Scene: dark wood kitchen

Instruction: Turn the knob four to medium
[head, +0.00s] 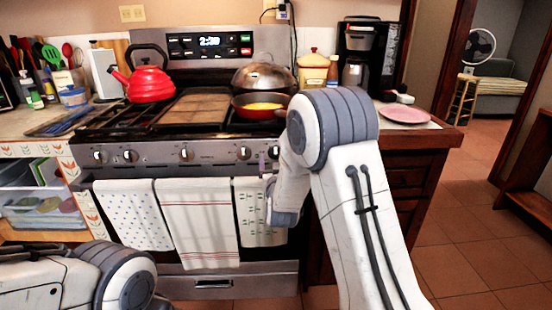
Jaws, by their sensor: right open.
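The stove's front panel (215,154) carries a row of several silver knobs. Counting from the left, the fourth knob (244,153) shows uncovered; its exact setting is too small to read. Another knob (273,152) sits to its right, close to my right gripper. My right gripper (267,168) is open at the panel's right end, below and right of the fourth knob. My own wrist and forearm partly hide it, and I cannot tell whether it touches anything. My left gripper is out of view; only part of my left arm shows at the bottom left.
Towels (198,222) hang from the oven handle just below the knobs. A red kettle (148,84), a pan with yellow food (264,106) and a domed lid (263,76) are on the stovetop. A pink plate (404,114) lies on the right counter. Floor at right is open.

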